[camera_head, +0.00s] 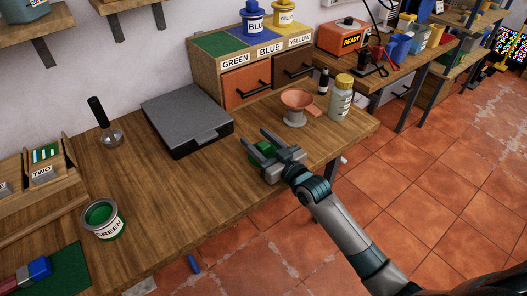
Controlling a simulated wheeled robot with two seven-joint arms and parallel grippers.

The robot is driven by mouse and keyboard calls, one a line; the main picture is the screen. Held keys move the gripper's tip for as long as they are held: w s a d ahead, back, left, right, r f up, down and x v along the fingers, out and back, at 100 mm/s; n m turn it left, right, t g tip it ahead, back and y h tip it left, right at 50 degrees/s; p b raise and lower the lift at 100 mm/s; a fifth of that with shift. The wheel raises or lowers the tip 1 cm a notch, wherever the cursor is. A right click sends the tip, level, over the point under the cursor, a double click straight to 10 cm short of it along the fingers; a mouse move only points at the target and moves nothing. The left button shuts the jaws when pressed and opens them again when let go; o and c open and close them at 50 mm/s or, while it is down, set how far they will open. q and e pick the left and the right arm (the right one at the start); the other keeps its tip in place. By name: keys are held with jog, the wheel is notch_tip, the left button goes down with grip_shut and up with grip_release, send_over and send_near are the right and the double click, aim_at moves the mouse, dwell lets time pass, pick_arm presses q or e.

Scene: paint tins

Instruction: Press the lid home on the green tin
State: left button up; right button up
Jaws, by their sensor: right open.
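The green tin (104,224) stands upright at the left of the wooden bench, with a white label reading GREEN. Its top looks open, with green showing inside the rim. A green piece (262,153), which looks like the lid, is on the bench at the middle right, partly hidden by my right gripper. My right gripper (268,145) is open, with its fingers at the green piece. I cannot tell whether they touch it. The gripper is well to the right of the tin. My left gripper is not in view.
A flat grey case (187,120) lies at the bench's back. A drawer unit (262,79) bears a blue tin (252,22) and a yellow tin (284,14). Bench between gripper and green tin is clear.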

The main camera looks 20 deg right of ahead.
jog(key=c, duration=1.1)
jog(key=shift+r, duration=0.1)
jog(key=shift+r, duration=0.55)
jog(key=r, duration=0.3)
jog(key=shift+s+d+r, duration=0.1)
jog(key=shift+s+d, duration=0.15)
jog(key=shift+d, duration=0.1)
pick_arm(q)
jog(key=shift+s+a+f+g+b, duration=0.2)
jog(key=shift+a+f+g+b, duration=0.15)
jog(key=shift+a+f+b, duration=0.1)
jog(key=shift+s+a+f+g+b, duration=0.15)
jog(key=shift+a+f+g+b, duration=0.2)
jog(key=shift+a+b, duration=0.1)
pick_arm(e)
jog(key=shift+s+d+r, duration=1.1)
jog(key=shift+s+d, duration=0.1)
jog(key=shift+d, duration=0.15)
jog(key=shift+s+d+r, duration=1.05)
jog(key=shift+s+d, duration=0.15)
jog(key=shift+d, duration=0.15)
jog(key=shift+s+d+r, duration=1.1)
jog(key=shift+s+d, duration=0.1)
jog(key=shift+d, duration=0.15)
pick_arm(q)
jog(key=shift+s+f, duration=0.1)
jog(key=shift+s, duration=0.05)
